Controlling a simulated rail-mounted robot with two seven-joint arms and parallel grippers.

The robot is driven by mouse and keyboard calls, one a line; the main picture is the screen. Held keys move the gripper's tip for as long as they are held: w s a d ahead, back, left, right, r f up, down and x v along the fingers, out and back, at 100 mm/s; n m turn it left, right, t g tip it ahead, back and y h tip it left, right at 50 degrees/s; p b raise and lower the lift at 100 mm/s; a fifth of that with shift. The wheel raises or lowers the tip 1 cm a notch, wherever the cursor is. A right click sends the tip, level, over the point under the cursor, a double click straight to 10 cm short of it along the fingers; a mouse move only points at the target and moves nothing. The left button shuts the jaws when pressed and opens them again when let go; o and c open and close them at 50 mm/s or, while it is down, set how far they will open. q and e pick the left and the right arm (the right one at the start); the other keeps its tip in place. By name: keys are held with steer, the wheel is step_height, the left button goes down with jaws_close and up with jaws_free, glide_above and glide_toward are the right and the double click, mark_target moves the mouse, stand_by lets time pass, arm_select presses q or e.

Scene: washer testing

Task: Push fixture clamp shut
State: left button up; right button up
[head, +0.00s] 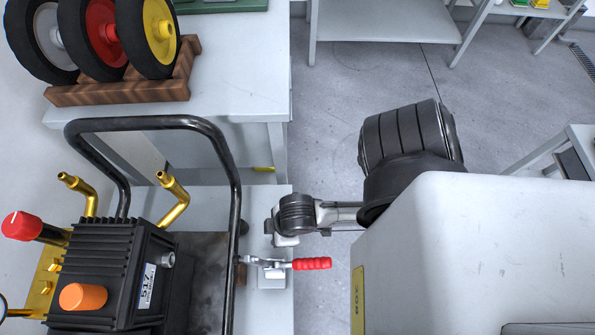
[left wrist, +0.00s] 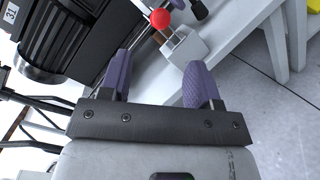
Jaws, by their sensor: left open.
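The fixture clamp is a small metal toggle clamp with a red handle (head: 312,264). It is mounted at the right edge of the light grey bench, and its handle points right, lying about level. In the left wrist view the clamp's red handle end (left wrist: 160,19) shows nearly end-on, above its grey base (left wrist: 184,48). My left gripper (left wrist: 163,80) is open and empty, with purple fingers apart. The clamp is beyond the fingertips, with no contact visible. In the head view I cannot make out the left fingers. My right gripper is not identifiable in either view.
A black finned machine (head: 105,265) with brass pipes and a dark tube frame (head: 238,190) stands left of the clamp. A wooden rack (head: 120,93) holds three wheels behind it. My arm's large pale link covers the lower right. Open floor (head: 325,110) lies right of the benches.

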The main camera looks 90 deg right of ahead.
mark_target(317, 261)
arm_select(q)
steer(key=b+x, duration=0.2)
steer(key=x, duration=1)
steer(key=shift+w+f, duration=0.15)
steer(key=shift+w+d, duration=0.2)
steer(key=shift+w, duration=0.45)
steer(key=shift+c, duration=0.2)
jaws_close()
